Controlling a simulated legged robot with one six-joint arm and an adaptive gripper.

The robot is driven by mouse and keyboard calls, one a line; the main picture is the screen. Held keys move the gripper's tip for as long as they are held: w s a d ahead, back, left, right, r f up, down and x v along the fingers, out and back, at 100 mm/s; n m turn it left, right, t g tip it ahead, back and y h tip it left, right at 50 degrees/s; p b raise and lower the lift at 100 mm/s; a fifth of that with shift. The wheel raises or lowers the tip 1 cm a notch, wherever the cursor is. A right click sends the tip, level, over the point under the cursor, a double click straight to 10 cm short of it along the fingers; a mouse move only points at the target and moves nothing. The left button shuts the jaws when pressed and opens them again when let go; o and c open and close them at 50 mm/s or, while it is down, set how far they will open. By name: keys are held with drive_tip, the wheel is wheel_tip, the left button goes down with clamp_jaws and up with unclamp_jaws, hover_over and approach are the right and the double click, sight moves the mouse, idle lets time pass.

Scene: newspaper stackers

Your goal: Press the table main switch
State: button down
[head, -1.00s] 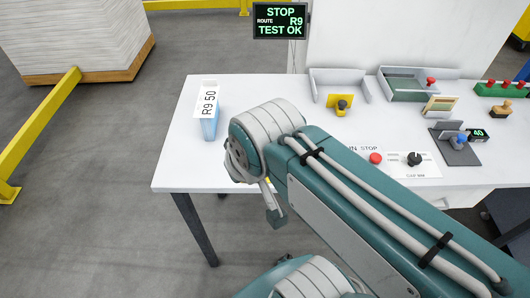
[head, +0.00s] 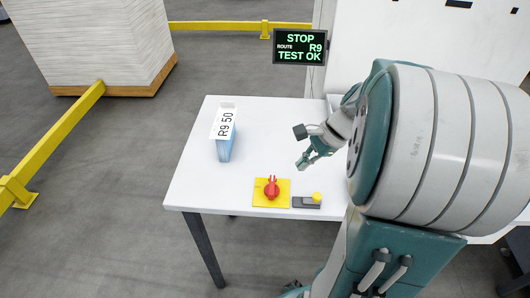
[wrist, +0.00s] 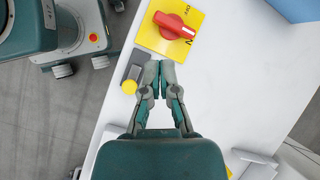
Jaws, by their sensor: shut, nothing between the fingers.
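A red rotary switch (head: 272,188) sits on a yellow plate (head: 258,199) at the table's front edge. It also shows at the top of the wrist view (wrist: 172,24), where the plate carries partly cut-off black lettering. My gripper (head: 303,164) is above the white table, behind and to the right of the switch. In the wrist view its fingers (wrist: 160,66) are together and empty, pointing toward the yellow plate, with their tips just short of it in the picture. The height above the table is hard to tell.
A small grey block with a yellow knob (head: 316,198) sits right of the plate, beside my fingers in the wrist view (wrist: 129,86). A blue holder (head: 224,148) with an "R9 50" card stands on the white table (head: 195,186). A screen (head: 300,46) reads STOP, TEST OK.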

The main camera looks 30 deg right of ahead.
sight(275, 185)
drive_tip(key=d+f+m+t+y, duration=0.1)
drive_tip(key=d+f+m+t, duration=0.1)
drive_tip(key=d+m, duration=0.4)
drive_tip(key=shift+s+d+f+y, duration=0.3)
drive_tip(key=shift+s+d+f, duration=0.15)
drive_tip(key=shift+d+f, duration=0.4)
drive_tip(key=shift+r, duration=0.1)
drive_tip(key=x, duration=1)
drive_tip(key=shift+w+a, duration=0.15)
drive_tip(key=shift+a, duration=0.05)
drive_tip(key=shift+w+a+r, duration=0.1)
drive_tip(key=shift+w+a, duration=0.65)
drive_tip(key=shift+a, duration=0.3)
drive_tip(key=shift+w+a, duration=0.3)
drive_tip(key=shift+a, duration=0.2)
